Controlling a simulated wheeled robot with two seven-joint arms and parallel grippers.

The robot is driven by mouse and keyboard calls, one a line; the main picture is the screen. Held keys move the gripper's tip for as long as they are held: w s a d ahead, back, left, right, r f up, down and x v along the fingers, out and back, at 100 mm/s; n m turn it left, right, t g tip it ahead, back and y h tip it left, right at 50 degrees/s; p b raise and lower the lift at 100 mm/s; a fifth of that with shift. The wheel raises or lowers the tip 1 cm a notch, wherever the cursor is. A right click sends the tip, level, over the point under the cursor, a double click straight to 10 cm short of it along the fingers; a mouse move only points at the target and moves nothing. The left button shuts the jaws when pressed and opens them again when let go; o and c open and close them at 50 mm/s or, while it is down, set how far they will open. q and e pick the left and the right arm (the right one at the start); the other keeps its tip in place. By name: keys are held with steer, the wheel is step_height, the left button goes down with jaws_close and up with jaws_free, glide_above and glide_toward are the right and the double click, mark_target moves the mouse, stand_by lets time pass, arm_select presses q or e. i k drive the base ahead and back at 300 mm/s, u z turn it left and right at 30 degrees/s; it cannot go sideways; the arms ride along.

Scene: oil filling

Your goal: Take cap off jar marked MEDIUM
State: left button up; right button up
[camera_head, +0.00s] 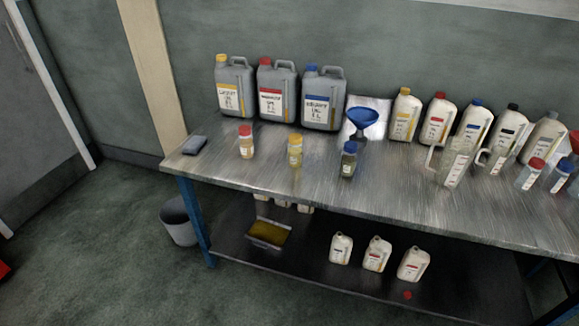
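Three small jars stand upright in a row on the metal bench (400,192): a red-capped jar (247,150) with amber content, a yellow-capped jar (295,157) with yellow content, and a blue-capped jar (348,165) with dark content. Each has its cap on. Another red-capped jar (529,177) and another blue-capped jar (560,180) stand at the right. The jar labels are too small to read, so I cannot tell which is marked MEDIUM. Neither of my grippers is in view.
Grey canisters (277,92) with yellow, red and blue caps stand behind the jars. A blue funnel (363,118), several white bottles (437,120) and clear jugs (456,166) stand further right. A grey cloth or sponge (194,145) lies at the left. A bin (179,223) stands on the floor.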

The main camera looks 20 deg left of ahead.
mark_target(246, 144)
steer(key=z, duration=0.5)
steer(key=k, duration=0.2)
steer(key=u, duration=1.8)
steer(key=i, duration=0.8)
steer(key=z, duration=0.45)
steer(key=i, duration=0.7)
steer(key=z, duration=0.85)
